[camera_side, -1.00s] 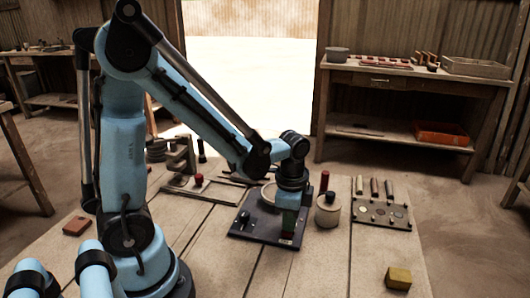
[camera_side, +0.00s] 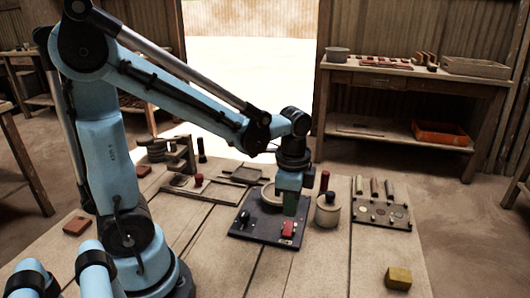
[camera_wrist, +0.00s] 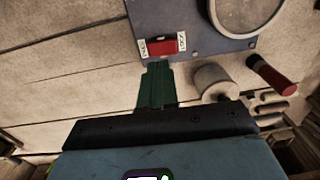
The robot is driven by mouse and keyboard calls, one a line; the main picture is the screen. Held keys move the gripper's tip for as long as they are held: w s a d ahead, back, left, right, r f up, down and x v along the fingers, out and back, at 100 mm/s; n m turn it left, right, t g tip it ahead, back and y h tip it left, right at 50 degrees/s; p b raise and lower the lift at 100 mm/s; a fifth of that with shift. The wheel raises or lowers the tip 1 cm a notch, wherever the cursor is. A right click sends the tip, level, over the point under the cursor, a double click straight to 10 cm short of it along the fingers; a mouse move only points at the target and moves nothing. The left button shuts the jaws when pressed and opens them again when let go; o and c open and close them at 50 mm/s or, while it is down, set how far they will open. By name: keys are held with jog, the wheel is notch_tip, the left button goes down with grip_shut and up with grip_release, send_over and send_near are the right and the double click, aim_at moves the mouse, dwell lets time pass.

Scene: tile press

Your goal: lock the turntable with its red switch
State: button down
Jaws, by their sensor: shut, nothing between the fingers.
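The turntable is a dark flat base plate (camera_side: 255,233) with a pale round disc (camera_side: 271,195), partly hidden by my gripper in the side view. Its red switch (camera_side: 288,228) is at the plate's front right corner. In the wrist view the red switch (camera_wrist: 164,47) sits between two small white labels, the right one seeming to read LOCK; which way it is thrown I cannot tell. My gripper (camera_side: 290,213) has green fingers, shut and empty, just above the switch. In the wrist view the fingertips (camera_wrist: 156,66) show just below the switch, seemingly apart from it.
A black knob (camera_side: 244,217) stands on the plate's left side. A yellow block (camera_side: 398,278) lies front right. The front middle of the table is clear.

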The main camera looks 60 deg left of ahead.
notch_tip(320, 180, up, 9)
jog(key=s+d, duration=0.1)
jog(key=shift+s+d, duration=0.2)
jog(key=shift+r, duration=0.1)
dwell(0.4)
jog(key=t+y, duration=0.1)
send_near(290, 224)
jog(key=shift+w+a+f, duration=0.15)
jog(key=shift+f, duration=1.55)
jog(key=shift+w+a+f, duration=0.1)
jog(key=shift+f, duration=1.6)
